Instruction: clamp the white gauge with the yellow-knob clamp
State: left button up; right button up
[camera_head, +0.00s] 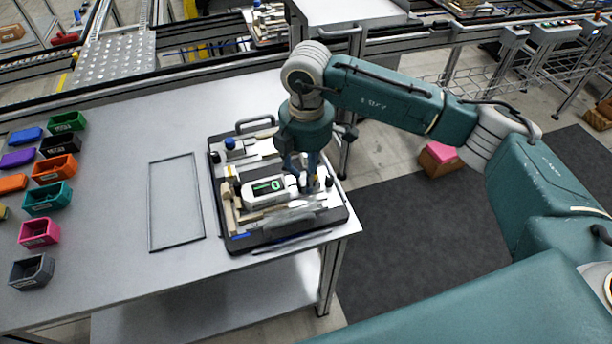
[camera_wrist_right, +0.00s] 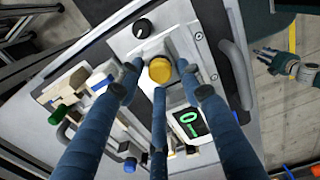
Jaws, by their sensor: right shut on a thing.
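The white gauge (camera_head: 270,190) with a lit green display lies in a fixture on the black pallet (camera_head: 228,238). It also shows in the right wrist view (camera_wrist_right: 188,124). The yellow-knob clamp (camera_wrist_right: 160,70) stands beside the gauge; in the head view my right gripper hides it. My right gripper (camera_head: 308,182) points down at the pallet's right part, its blue fingers shut around the yellow knob. Whether the clamp presses on the gauge cannot be told. My left gripper (camera_wrist_right: 266,58) shows small at the right edge of the wrist view, over the floor, fingers spread and empty.
Another clamp with a blue knob (camera_head: 230,144) and wooden blocks (camera_head: 228,205) sit on the pallet. An empty outlined rectangle (camera_head: 152,210) marks the table (camera_head: 120,275) to its left. Several coloured bins (camera_head: 40,233) stand at the far left. The table between is clear.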

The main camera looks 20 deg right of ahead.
aim_at(291, 193)
jog(key=shift+s+d+f, duration=0.2)
jog(key=shift+s+f, duration=0.3)
jog(key=shift+f, duration=0.1)
jog(key=shift+a, duration=1.2)
jog(key=shift+c, duration=0.3)
jog(key=shift+a, duration=0.3)
jog(key=shift+s+a, duration=0.1)
jog(key=shift+a, duration=0.2)
jog(key=shift+o, duration=0.2)
jog(key=shift+a, duration=0.25)
jog(key=o, duration=0.6)
jog(key=shift+a, duration=0.35)
